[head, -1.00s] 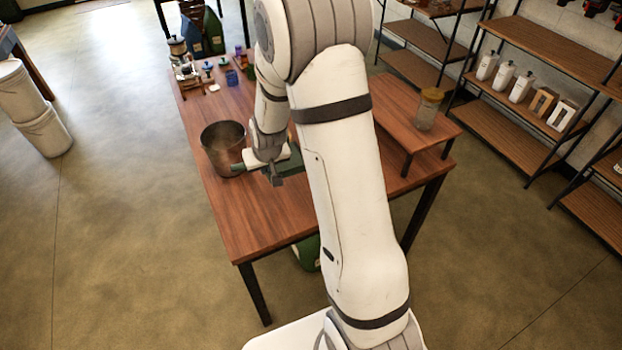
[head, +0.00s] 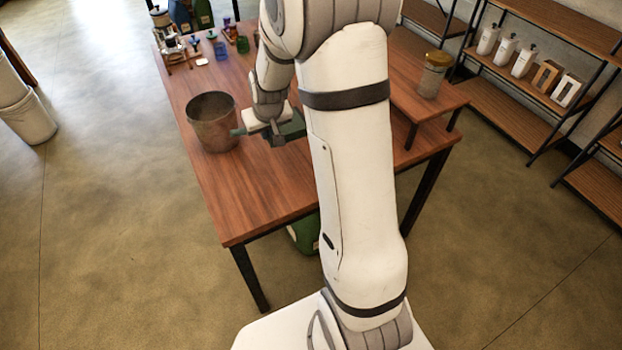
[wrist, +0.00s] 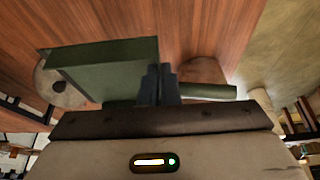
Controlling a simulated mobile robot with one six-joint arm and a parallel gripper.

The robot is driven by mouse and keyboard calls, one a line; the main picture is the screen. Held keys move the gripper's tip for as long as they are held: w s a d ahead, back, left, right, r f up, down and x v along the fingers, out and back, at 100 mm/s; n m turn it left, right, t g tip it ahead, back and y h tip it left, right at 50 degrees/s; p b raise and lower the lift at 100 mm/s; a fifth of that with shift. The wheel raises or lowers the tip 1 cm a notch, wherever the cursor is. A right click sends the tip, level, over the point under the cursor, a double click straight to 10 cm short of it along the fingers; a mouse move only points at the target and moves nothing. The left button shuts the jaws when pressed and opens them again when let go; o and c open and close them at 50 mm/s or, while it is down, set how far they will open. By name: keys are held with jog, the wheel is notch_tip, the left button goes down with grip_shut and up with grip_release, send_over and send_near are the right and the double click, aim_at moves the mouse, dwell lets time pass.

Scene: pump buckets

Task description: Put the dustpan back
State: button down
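A dark green dustpan (head: 293,124) is in my gripper (head: 273,136) above the wooden table (head: 265,195) in the head view. Its handle end points left, beside the metal bucket (head: 212,122); I cannot tell whether they touch. In the wrist view the green pan (wrist: 110,65) extends left and the handle (wrist: 210,92) sticks out right. The dark fingers (wrist: 160,85) are closed together on the dustpan between them. My arm hides part of the dustpan and table in the head view.
Small jars and bottles (head: 221,46) stand at the table's far end. A raised wooden shelf (head: 405,95) with a lidded jar (head: 432,75) is on the right. A green container (head: 303,235) is under the table. The table's near part is clear.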

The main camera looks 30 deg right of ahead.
jog(key=b, duration=1.6)
send_over(298, 178)
jog(key=a, duration=0.1)
notch_tip(298, 178, down, 6)
jog(key=s+b, duration=0.1)
jog(key=b, duration=0.3)
jog(key=f, duration=0.3)
jog(key=f+b, duration=0.1)
jog(key=f, duration=0.2)
jog(key=d+f+b, duration=0.1)
jog(key=f, duration=0.3)
jog(key=shift+s, duration=0.2)
jog(key=c, duration=2.1)
grip_release()
jog(key=shift+f, duration=0.1)
jog(key=o, duration=0.4)
